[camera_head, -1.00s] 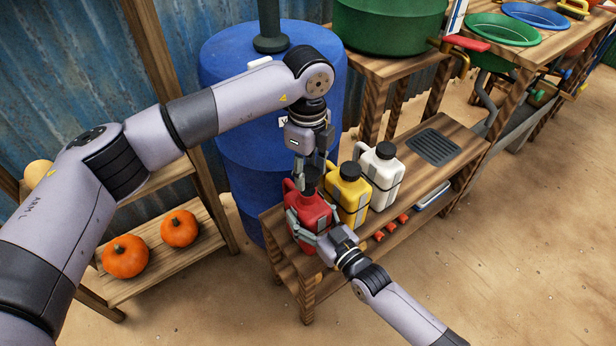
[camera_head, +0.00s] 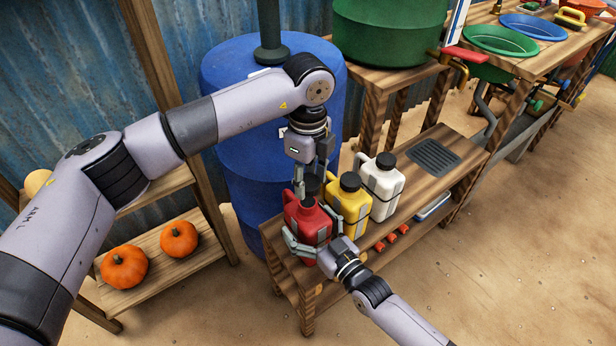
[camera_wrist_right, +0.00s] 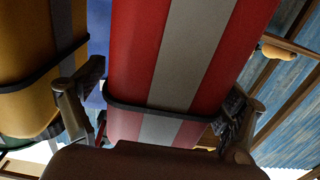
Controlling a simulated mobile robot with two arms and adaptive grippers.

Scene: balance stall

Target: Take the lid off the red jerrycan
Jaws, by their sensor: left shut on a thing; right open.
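The red jerrycan (camera_head: 309,222) stands upright at the left end of the wooden bench, beside the yellow jerrycan (camera_head: 348,206). My left gripper (camera_head: 312,180) comes down from above and is shut on the black lid (camera_head: 312,186) over the red jerrycan. Whether the lid still touches the neck, I cannot tell. My right gripper (camera_head: 310,243) is open, low around the front of the red jerrycan. In the right wrist view, the red jerrycan (camera_wrist_right: 180,60) with its grey band stands between my right gripper's spread fingers (camera_wrist_right: 158,110). The lid is out of that view.
A white jerrycan (camera_head: 382,188) stands right of the yellow one on the bench (camera_head: 425,196). The blue drum (camera_head: 240,110) is close behind my left gripper. Pumpkins (camera_head: 125,267) lie on a shelf at left. Open sandy floor lies at right.

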